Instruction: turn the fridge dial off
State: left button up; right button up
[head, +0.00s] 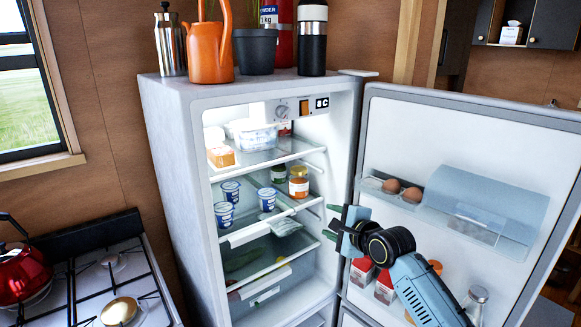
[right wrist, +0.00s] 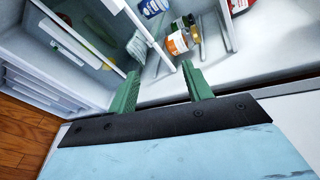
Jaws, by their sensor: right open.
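The fridge (head: 170,140) stands open, with its door (head: 440,140) swung out to the right. The round grey dial (head: 281,110) is on the control panel at the top inside, beside a small orange square and a dark display. My right gripper (head: 330,221) is open and empty at the right side of the fridge opening, well below and to the right of the dial. In the right wrist view the gripper's green fingers (right wrist: 159,74) are apart, with shelves and jars beyond. The dial does not show there. My left gripper is not in view.
Shelves hold yogurt cups (head: 267,199), jars (head: 298,182) and a plastic tub (head: 257,137). Door racks hold eggs (head: 402,191) and a bottle (head: 474,303). An orange watering can (head: 209,50) and flasks stand on top. A stove with a red kettle (head: 22,270) is at left.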

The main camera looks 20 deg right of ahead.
aim_at(287, 113)
jog(key=s+a+r+m+t+y+p, duration=0.1)
jog(key=a+r+m+y+p, duration=0.1)
jog(key=r, duration=1.1)
jog(key=s+a+r+m+t+y+p, duration=0.1)
jog(key=s+a+r+t, duration=0.1)
jog(key=r, duration=1)
pick_arm(q)
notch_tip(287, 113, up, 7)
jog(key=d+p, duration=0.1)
jog(key=p, duration=0.1)
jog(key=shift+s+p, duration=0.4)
pick_arm(e)
jog(key=x, duration=1.3)
jog(key=shift+w+d+f, duration=0.1)
jog(key=shift+w+d, duration=0.05)
jog(key=shift+w, duration=0.1)
jog(key=shift+c, duration=0.4)
jog(key=c, duration=0.9)
